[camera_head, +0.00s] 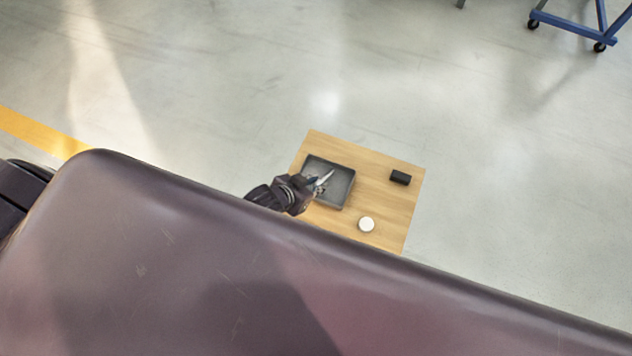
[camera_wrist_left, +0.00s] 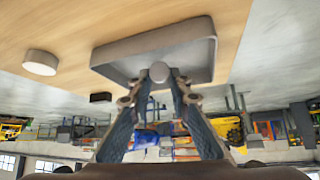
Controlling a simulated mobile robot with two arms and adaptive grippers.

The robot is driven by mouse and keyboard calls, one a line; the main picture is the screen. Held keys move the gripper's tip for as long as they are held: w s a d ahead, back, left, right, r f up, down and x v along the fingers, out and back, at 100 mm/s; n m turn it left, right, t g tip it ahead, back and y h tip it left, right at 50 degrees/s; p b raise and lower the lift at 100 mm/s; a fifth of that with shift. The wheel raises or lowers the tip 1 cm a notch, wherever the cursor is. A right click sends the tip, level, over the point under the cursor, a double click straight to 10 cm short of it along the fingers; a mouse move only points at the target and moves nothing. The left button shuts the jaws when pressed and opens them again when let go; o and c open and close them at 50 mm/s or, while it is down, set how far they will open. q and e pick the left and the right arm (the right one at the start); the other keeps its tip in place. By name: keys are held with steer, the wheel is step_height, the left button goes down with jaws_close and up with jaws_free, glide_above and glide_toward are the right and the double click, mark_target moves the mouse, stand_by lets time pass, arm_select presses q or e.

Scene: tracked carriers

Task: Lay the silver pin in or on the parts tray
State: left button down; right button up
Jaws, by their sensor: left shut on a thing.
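The parts tray (camera_head: 342,188) is a shallow dark grey square tray on a small wooden table. In the left wrist view its rim (camera_wrist_left: 205,27) shows close beyond the fingers. My left gripper (camera_head: 314,183) is over the tray's left part in the head view and is shut on the silver pin (camera_head: 325,177). In the left wrist view the pin (camera_wrist_left: 159,72) shows as a round pale end between the fingertips (camera_wrist_left: 160,78). The pin appears over the tray; whether it touches the tray I cannot tell. My right gripper is not in view.
The wooden table top (camera_head: 385,205) also carries a white round piece (camera_head: 366,224) and a black block (camera_head: 400,177), both right of the tray. Bare wood lies between them. A blue wheeled frame (camera_head: 575,27) stands far off on the open grey floor.

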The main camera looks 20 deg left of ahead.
arm_select(q)
steer(key=c, duration=1.7)
jaws_free()
steer(key=v, duration=1.2)
